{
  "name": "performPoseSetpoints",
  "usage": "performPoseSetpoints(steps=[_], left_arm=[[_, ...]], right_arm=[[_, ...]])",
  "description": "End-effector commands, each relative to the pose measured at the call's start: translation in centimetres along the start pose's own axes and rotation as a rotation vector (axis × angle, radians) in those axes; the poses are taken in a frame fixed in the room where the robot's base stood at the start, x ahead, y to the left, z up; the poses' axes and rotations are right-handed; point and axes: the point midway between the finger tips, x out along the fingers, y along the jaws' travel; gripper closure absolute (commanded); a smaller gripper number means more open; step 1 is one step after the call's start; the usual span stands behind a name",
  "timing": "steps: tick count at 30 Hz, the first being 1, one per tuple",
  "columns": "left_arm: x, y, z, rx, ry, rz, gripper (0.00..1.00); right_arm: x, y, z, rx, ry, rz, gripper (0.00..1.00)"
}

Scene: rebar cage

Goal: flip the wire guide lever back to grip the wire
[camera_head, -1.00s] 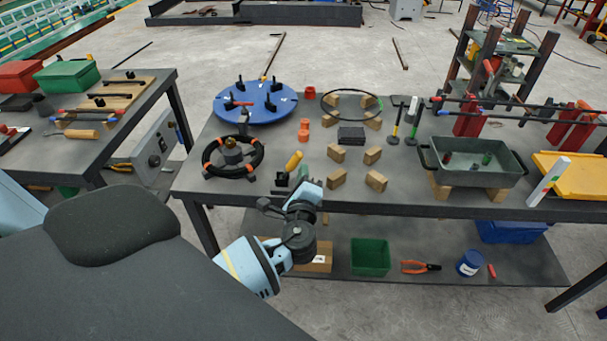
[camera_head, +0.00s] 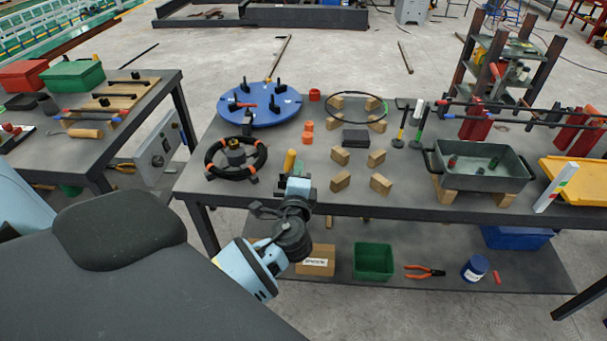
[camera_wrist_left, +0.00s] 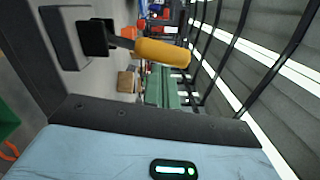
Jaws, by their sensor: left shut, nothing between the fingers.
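The wire guide lever has a yellow handle (camera_head: 289,161) and stands near the front edge of the table, left of the wood blocks. In the left wrist view the yellow handle (camera_wrist_left: 162,53) joins a dark shaft and a black block (camera_wrist_left: 95,38) on a grey plate. My left gripper (camera_head: 298,187) is shut and empty, at the table's front edge just in front of the lever. It partly hides the lever's base in the head view. Its fingertips are hard to make out, so I cannot tell whether it touches the handle. My right gripper is not in view.
A black wheel with orange grips (camera_head: 236,158) sits left of the lever. Several wood blocks (camera_head: 340,181) stand to its right. A blue turntable (camera_head: 259,107) lies behind. The lower shelf holds a cardboard box (camera_head: 316,262) and a green bin (camera_head: 373,262).

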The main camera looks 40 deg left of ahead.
Motion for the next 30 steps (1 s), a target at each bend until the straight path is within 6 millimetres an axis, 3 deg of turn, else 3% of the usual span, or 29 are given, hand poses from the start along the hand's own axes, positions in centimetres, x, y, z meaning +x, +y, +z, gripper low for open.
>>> performPoseSetpoints(steps=[18,30], left_arm=[[0.1,-0.1,4.0,-0.532,-0.001,0.029,1.0],[0.2,0.0,5.1,-0.684,0.0,0.035,1.0]], right_arm=[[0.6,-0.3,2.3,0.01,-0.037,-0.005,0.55],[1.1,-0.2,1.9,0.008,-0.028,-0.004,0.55]])
